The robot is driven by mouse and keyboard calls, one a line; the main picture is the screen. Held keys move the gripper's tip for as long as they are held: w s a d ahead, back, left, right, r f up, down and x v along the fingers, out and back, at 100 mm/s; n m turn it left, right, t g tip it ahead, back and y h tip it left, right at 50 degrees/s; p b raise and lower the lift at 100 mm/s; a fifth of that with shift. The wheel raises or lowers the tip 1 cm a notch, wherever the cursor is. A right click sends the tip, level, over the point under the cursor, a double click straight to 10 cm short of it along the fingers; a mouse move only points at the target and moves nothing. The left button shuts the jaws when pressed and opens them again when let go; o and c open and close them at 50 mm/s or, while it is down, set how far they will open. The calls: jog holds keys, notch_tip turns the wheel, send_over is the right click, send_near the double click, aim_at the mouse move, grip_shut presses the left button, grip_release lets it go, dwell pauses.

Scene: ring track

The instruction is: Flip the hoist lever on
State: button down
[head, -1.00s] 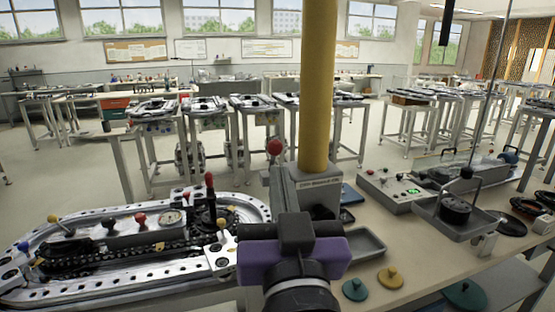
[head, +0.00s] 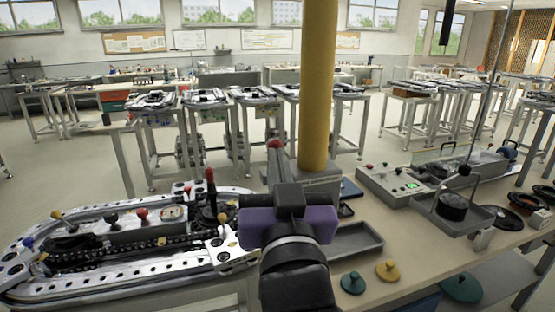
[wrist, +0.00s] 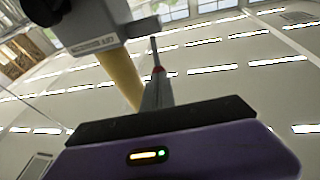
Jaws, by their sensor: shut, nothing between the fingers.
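The hoist lever has a red knob (head: 275,144) and stands beside the labelled grey box (head: 322,180) at the foot of the yellow column. In the wrist view, which looks up at the ceiling, its thin rod (wrist: 154,52) joins a bracket on the box (wrist: 92,30) and the red knob shows at the fingertips. My gripper (head: 276,163), with a purple body, is shut and empty, just below the knob in the head view. My gripper also shows in the wrist view (wrist: 158,82). Whether it touches the knob I cannot tell; the lever's lower part is hidden.
A ring track (head: 110,240) with several coloured knobs and a red-tipped lever lies to the left. A grey tray (head: 355,241), teal and yellow discs, and a control box (head: 398,186) are to the right. The yellow column (head: 318,80) rises close behind my gripper.

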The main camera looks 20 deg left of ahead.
jog(key=w+a+r+p, duration=0.1)
jog(key=p, duration=0.2)
jog(key=w+r+g+p, duration=0.1)
jog(key=p, duration=0.1)
jog(key=w+a+r+g+h+p, duration=0.1)
jog(key=w+p, duration=0.1)
jog(key=p, duration=0.1)
jog(key=shift+a+r+n+p, duration=0.25)
jog(key=shift+a+n+p, duration=0.05)
jog(key=shift+p, duration=0.05)
jog(key=shift+a+x, duration=0.2)
jog(key=shift+x, duration=0.95)
jog(key=shift+s+r, duration=0.1)
jog(key=shift+r, duration=0.05)
